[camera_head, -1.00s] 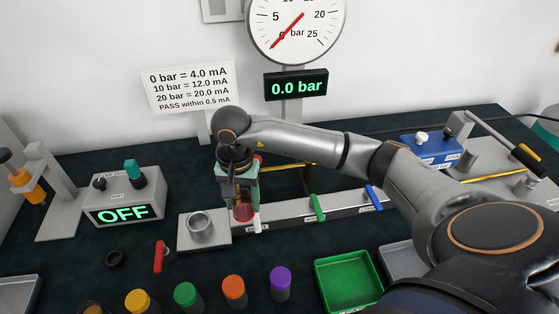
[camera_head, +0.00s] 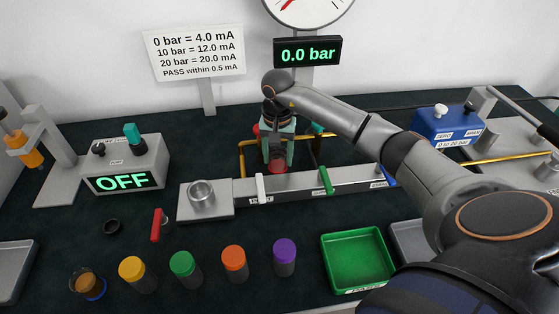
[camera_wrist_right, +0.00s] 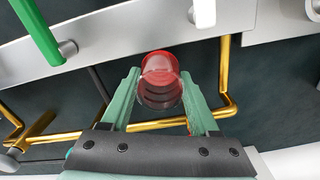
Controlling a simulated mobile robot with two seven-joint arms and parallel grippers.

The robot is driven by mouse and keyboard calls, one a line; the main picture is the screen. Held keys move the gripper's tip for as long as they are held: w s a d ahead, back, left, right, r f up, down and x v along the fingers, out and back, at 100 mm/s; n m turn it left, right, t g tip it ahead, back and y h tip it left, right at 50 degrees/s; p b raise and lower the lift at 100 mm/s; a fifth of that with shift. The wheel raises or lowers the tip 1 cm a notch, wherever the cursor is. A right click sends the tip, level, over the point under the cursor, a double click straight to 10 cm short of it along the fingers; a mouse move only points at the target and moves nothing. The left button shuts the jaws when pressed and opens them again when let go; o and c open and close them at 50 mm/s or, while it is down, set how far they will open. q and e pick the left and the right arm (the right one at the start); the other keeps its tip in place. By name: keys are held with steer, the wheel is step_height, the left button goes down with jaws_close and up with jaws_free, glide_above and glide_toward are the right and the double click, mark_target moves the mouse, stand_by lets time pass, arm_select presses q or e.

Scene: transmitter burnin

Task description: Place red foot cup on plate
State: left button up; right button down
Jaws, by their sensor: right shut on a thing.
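My right gripper (camera_head: 278,158) is shut on the red foot cup (camera_head: 278,167), behind the grey valve bar. In the right wrist view the cup (camera_wrist_right: 160,78) is clear with a red end, between the green fingers (camera_wrist_right: 160,100). Whether it touches anything below is unclear. A grey square plate (camera_head: 222,212) with a round metal holder on it lies at the bar's left end. A grey base plate (camera_head: 60,192) carries the stand at the left. I cannot tell which plate the task names. My left gripper is not in view.
Yellow pipes (camera_head: 243,155) run behind the bar (camera_head: 290,190), close to my gripper. White (camera_head: 260,188) and green (camera_head: 325,180) levers stand at its front. Several coloured-capped jars (camera_head: 182,265), an amber cup (camera_head: 88,282) and a green tray (camera_head: 358,262) line the front.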

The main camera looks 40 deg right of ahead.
mark_target(279, 165)
steer(key=shift+w+d+f+b, duration=0.2)
steer(key=shift+d+f+b, duration=0.1)
steer(key=shift+f+b, duration=0.25)
steer(key=shift+d+f+b, duration=0.15)
steer(key=shift+f+b, duration=0.6)
steer(key=shift+f, duration=0.75)
steer(key=shift+f, duration=0.2)
steer(key=shift+c, duration=0.7)
jaws_free()
steer(key=shift+r, duration=0.1)
